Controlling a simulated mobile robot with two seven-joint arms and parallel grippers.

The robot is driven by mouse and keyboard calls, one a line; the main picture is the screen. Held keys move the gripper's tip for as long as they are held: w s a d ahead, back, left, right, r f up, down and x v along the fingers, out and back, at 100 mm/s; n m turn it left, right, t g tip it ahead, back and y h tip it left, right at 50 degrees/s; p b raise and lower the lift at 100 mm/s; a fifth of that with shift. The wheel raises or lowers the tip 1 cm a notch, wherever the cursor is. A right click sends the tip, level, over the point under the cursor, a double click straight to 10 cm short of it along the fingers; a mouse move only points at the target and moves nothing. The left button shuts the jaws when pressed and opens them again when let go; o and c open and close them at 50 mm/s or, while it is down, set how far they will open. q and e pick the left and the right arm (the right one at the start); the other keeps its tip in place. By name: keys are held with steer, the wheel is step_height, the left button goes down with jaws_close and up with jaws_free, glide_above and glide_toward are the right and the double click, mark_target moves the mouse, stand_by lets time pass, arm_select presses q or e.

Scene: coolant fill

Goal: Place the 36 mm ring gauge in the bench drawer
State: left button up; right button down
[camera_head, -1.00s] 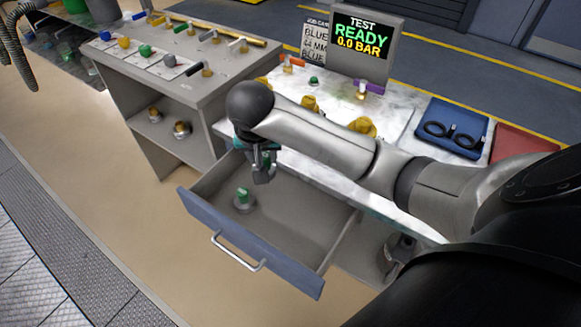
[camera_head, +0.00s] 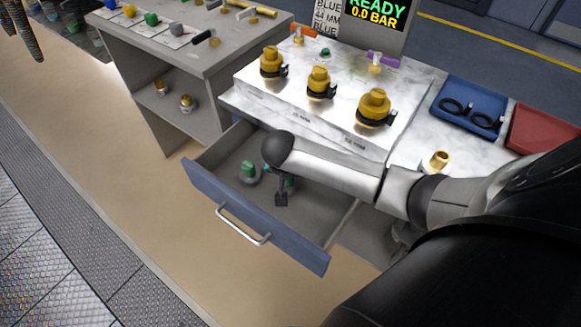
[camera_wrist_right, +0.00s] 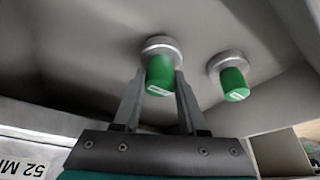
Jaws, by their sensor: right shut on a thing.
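The bench drawer (camera_head: 263,231) is pulled open below the marble-topped bench. My right gripper (camera_head: 281,199) is inside the drawer space. In the wrist view the right gripper (camera_wrist_right: 160,88) is shut on a green-handled gauge with a round metal end (camera_wrist_right: 160,72). That end looks to be at or close to the drawer floor; I cannot tell whether it touches. A second, similar green gauge (camera_head: 248,171) stands in the drawer to the left; it also shows in the wrist view (camera_wrist_right: 232,83). I cannot read a size on either gauge. My left gripper is not in view.
Several brass fittings with black collars (camera_head: 318,82) stand on the marble block. A blue tray (camera_head: 470,92) with black rings and a red tray (camera_head: 540,128) lie to the right. A grey shelf bench (camera_head: 150,62) stands at left. The drawer's front part is free.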

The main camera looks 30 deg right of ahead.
steer(key=w+d+b, duration=0.1)
steer(key=w+d, duration=0.1)
steer(key=w, duration=0.1)
steer(key=shift+d, duration=0.25)
steer(key=shift+f+b, duration=0.35)
steer(key=shift+f, duration=0.3)
steer(key=shift+c, duration=2.3)
jaws_free()
steer(key=shift+f, duration=0.15)
steer(key=shift+r, duration=0.25)
steer(key=p+v, duration=0.4)
steer(key=v, duration=0.8)
